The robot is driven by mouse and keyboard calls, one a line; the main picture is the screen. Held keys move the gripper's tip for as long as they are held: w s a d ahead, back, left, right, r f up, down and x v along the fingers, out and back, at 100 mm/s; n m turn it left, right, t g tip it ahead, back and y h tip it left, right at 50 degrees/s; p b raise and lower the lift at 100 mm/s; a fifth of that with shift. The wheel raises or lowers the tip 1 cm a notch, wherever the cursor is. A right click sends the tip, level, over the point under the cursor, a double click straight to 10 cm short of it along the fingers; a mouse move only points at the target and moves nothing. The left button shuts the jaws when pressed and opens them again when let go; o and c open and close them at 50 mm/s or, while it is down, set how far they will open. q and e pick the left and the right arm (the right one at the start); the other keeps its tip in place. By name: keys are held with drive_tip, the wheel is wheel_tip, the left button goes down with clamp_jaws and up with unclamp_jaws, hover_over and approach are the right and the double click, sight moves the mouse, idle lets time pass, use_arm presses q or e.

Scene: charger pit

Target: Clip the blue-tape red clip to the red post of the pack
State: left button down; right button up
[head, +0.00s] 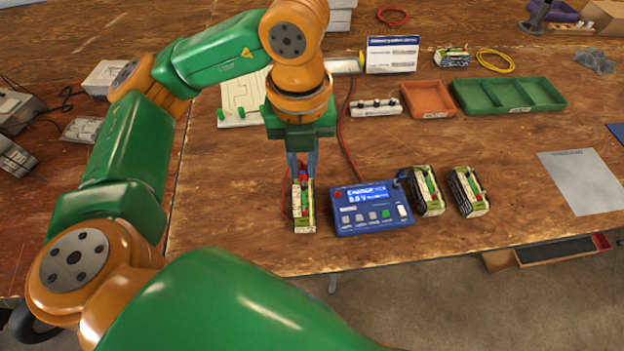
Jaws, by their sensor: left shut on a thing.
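My left gripper (302,172) points straight down over the near-left battery pack (304,218). Its fingers are shut on a small red clip (303,183) at the pack's top end. The fingers hide most of the clip, and I cannot make out its blue tape or whether it grips the red post. A thin red lead shows along the pack's left side. The blue charger (372,220) with a lit display stands just right of this pack. My right gripper is not in view.
Two more packs (428,192) (467,192) stand right of the charger. Behind are an orange tray (428,98), a green divided tray (508,94), a white terminal strip (374,107) and a white board (240,100). A grey sheet (582,182) lies right. The table's front edge is close.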

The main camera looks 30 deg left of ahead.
sight(302, 177)
use_arm(q)
drive_tip(key=shift+w+a+f+n+b, duration=0.25)
drive_tip(key=shift+f+n+b, duration=0.1)
drive_tip(key=shift+n, duration=0.35)
wheel_tip(302, 177, down, 4)
drive_tip(key=b, duration=0.3)
drive_tip(key=shift+r+b, duration=0.15)
drive_tip(key=shift+b, duration=0.15)
drive_tip(key=shift+s, duration=0.1)
wheel_tip(302, 177, down, 7)
drive_tip(key=b, duration=0.7)
drive_tip(key=shift+f, duration=0.25)
idle(0.6)
drive_tip(key=c, duration=0.7)
unclamp_jaws()
drive_tip(key=shift+c, duration=0.2)
drive_tip(key=shift+o, duration=1)
